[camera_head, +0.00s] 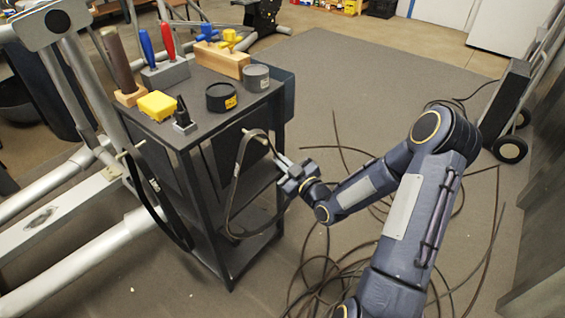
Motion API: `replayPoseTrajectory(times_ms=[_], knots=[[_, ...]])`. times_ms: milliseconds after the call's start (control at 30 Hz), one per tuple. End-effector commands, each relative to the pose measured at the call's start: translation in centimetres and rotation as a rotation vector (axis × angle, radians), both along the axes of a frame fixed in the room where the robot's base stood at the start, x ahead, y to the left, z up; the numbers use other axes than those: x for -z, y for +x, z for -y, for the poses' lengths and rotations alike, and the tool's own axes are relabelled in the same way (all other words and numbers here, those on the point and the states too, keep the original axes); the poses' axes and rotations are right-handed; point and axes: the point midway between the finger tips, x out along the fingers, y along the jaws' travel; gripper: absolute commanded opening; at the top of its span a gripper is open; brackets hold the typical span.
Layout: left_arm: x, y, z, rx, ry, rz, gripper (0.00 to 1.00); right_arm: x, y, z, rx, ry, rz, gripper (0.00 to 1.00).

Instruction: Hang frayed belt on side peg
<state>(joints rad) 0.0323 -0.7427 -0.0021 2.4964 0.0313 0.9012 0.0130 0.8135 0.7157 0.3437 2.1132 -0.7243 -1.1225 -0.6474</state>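A dark, thin belt (236,183) forms a tall loop at the right side of the black tool cart (198,160). Its top is beside a short pale side peg (262,141); I cannot tell whether it rests on that peg. My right gripper (281,161) is at the upper right part of this loop, close to the peg. Its fingers are too small to show whether they are open or shut on the belt. A second black belt (148,195) hangs from a pale peg (124,154) on the cart's left side. My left gripper is not in view.
The cart top holds screwdrivers in a grey block (166,73), a yellow block (157,106), round tins (221,97) and a wooden holder (222,60). A grey metal frame (62,205) stands at the left. Loose dark cables (318,268) lie on the floor at the right.

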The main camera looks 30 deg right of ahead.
Motion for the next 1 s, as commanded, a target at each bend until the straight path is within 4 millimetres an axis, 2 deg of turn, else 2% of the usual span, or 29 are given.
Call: replayPoseTrajectory(times_ms=[400, 600, 633, 867, 1000], knots=[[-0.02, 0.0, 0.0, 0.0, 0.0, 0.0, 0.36, -0.04, 0.0, 0.0, 0.001, 0.0, 0.001, 0.0], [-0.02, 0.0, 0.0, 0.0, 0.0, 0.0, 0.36, -0.04, 0.0, 0.01, 0.001, 0.0, 0.001, 0.27], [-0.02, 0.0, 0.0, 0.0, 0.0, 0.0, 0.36, -0.04, 0.0, 0.01, 0.001, 0.0, 0.001, 0.29], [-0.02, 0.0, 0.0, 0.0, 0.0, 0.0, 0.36, 0.0, -0.04, 0.03, 0.0, 0.0, -0.001, 0.29], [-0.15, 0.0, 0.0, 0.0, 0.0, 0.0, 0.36, -0.01, -0.96, 0.22, 0.003, 0.0, -0.001, 0.29]])
